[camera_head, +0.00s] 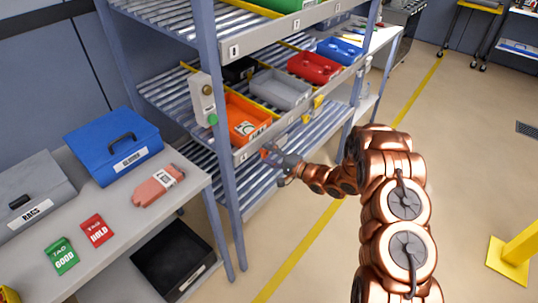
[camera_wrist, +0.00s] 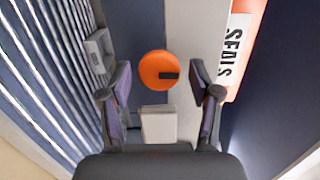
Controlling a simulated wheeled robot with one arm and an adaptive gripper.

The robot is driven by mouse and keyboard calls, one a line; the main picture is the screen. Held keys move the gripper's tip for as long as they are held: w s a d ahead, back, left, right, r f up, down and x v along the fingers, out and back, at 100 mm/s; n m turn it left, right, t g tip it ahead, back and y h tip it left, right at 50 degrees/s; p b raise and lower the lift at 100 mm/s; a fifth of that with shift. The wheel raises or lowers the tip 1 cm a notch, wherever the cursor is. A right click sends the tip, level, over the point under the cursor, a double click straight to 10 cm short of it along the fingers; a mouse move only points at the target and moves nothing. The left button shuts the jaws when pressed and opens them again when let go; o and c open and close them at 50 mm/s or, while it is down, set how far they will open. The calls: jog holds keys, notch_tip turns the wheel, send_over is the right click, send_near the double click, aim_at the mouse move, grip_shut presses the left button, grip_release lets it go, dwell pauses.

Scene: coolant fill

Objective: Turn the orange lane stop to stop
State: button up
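The orange lane stop is a round orange knob (camera_wrist: 152,66) with a small black mark to the right of its middle. In the wrist view it sits in front of a pale rail, between and slightly beyond my fingertips. My gripper (camera_wrist: 160,82) is open, with one finger on each side of the knob and a gap to both. In the head view my gripper (camera_head: 272,154) is at the front edge of the rack, below the orange bin. The lane stop is hard to make out there, mostly hidden by the gripper.
An orange bin (camera_head: 262,109) with a printed label stands on the roller shelf just above my gripper. Grey, red and blue bins continue right. Yellow parts (camera_head: 318,101) sit on the front rail. A control box (camera_head: 203,92) is on the rack post.

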jog(key=shift+d, duration=0.1)
jog(key=v, duration=1.2)
dwell(0.5)
